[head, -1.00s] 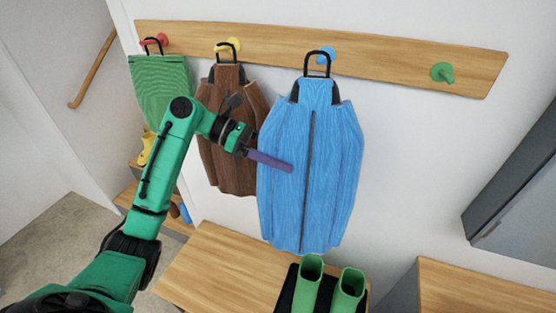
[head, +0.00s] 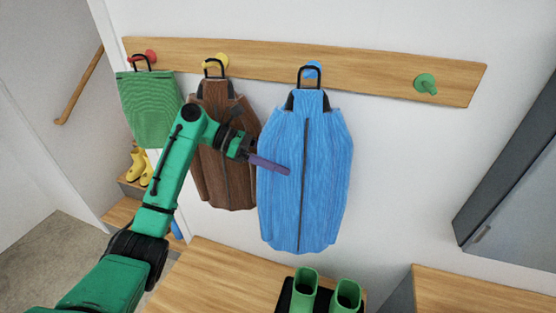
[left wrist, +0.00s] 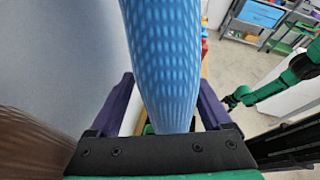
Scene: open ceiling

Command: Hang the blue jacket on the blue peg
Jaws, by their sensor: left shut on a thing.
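The blue jacket (head: 305,170) hangs upright in front of the wall in the head view. Its black loop (head: 299,77) is at the blue peg (head: 312,70); the peg shows inside the loop's outline, but I cannot tell whether the loop is around it. My left gripper (head: 268,163) is shut on the jacket's left side, one purple finger lying across its front. In the left wrist view the blue cloth (left wrist: 165,60) runs between the two purple fingers. My right arm seems to show at the right edge of that view; its gripper (left wrist: 238,97) is small and unclear.
A brown jacket (head: 222,165) hangs at the yellow peg (head: 215,61), close behind my left arm. A green garment (head: 148,105) hangs at the red peg (head: 150,56). The green peg (head: 426,84) is bare.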

